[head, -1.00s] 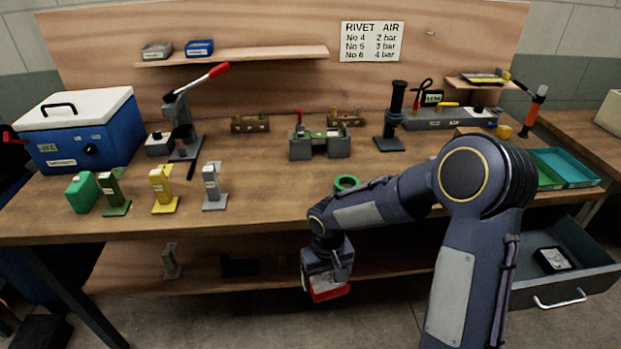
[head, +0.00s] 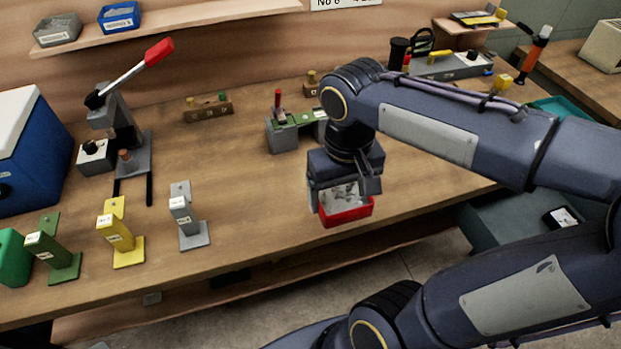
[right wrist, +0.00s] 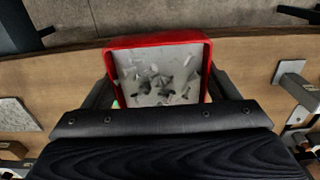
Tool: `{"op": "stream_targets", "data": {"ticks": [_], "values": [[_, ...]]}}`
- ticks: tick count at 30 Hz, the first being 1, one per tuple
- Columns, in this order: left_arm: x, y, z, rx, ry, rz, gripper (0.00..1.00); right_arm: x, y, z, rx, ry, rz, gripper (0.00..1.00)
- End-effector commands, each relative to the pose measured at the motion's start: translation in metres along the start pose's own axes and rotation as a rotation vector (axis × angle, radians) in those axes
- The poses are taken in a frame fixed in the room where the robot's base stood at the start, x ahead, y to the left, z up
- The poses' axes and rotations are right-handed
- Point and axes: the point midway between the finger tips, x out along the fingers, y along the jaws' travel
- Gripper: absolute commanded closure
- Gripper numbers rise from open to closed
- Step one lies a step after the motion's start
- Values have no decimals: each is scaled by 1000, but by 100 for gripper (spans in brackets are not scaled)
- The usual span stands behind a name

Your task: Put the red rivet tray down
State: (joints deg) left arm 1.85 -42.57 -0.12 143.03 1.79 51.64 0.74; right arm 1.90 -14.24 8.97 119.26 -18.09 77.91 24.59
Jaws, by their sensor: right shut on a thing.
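The red rivet tray (head: 347,215) hangs in my right gripper (head: 343,200) in the head view, over the front part of the workbench. In the right wrist view the red tray (right wrist: 207,72) shows its pale inside with several small grey rivets. The fingers of my right gripper (right wrist: 160,103) are shut on the tray, one at each side. The tray looks roughly level; its exact height over the bench is hard to tell. My left gripper is not in view.
A grey stand (head: 187,220), a yellow stand (head: 122,240) and a green stand (head: 55,253) stand at the bench's front left. A lever press (head: 125,140) stands behind them. The wooden bench top (head: 250,210) is clear between the grey stand and the tray.

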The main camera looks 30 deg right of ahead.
Motion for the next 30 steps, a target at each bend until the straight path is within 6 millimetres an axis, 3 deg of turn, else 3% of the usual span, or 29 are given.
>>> {"op": "stream_targets", "data": {"ticks": [9, 15, 24, 30], "values": [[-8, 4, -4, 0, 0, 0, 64, 35, -19, -76, 0, -7, 1, 51], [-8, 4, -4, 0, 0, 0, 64, 73, -26, -105, 1, -5, 0, 51], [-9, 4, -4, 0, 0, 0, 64, 98, -30, -124, 1, -3, 0, 51], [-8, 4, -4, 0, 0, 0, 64, 123, -30, -123, 1, -1, 0, 51]]}}
